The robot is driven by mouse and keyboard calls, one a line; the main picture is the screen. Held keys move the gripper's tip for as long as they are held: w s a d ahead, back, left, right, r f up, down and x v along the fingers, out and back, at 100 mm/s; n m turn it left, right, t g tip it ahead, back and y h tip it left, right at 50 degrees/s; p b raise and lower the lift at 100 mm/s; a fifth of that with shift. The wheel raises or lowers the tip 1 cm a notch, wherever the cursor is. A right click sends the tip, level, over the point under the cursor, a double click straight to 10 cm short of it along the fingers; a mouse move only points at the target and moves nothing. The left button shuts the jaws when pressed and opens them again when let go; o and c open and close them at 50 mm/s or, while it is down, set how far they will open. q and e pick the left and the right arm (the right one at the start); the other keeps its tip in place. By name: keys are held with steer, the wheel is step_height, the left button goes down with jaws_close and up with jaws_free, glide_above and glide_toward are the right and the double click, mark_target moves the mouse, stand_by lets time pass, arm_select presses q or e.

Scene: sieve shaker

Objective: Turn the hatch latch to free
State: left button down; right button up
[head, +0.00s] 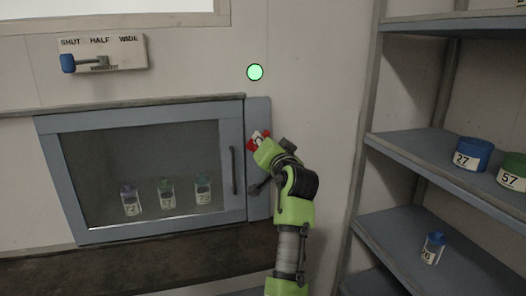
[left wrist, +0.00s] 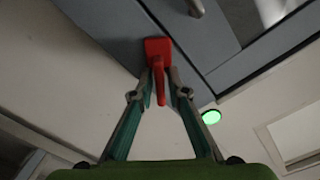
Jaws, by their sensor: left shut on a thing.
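The red hatch latch (left wrist: 159,48) sits on the grey-blue frame strip right of the hatch. In the left wrist view my left gripper (left wrist: 161,75) is shut on its red lever, one finger on each side. In the head view the latch (head: 251,143) shows only as a bit of red beside a white label, mostly hidden behind my green wrist. The hatch (head: 140,112) is a glazed blue-grey door that looks closed, with a dark upright handle (head: 233,170) just left of my gripper. My right gripper is in neither view.
A green lamp (head: 255,72) glows above the latch. A blue-knobbed lever (head: 68,63) points at SHUT on its plate at the upper left. Several numbered bottles stand behind the hatch glass. Shelves (head: 400,146) with numbered containers stand close on the right.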

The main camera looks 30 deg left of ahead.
mark_target(257, 102)
arm_select(q)
steer(key=n+b, duration=0.2)
steer(key=n, duration=0.1)
steer(key=shift+a+r+n+b, duration=0.1)
steer(key=shift+r+n+b, duration=0.05)
steer(key=shift+n+b, duration=0.25)
steer(key=shift+r+n+b, duration=0.1)
steer(key=shift+n+b, duration=1.05)
steer(key=shift+n, duration=0.65)
steer(key=c, duration=2.3)
jaws_free()
steer(key=shift+o, duration=0.7)
steer(key=shift+w+a+f, duration=0.1)
steer(key=shift+a+f, duration=0.1)
steer(key=shift+f, duration=0.05)
steer(key=shift+d+r, duration=0.1)
steer(key=shift+r, duration=0.1)
step_height(257, 102, up, 10)
steer(key=shift+f, duration=0.2)
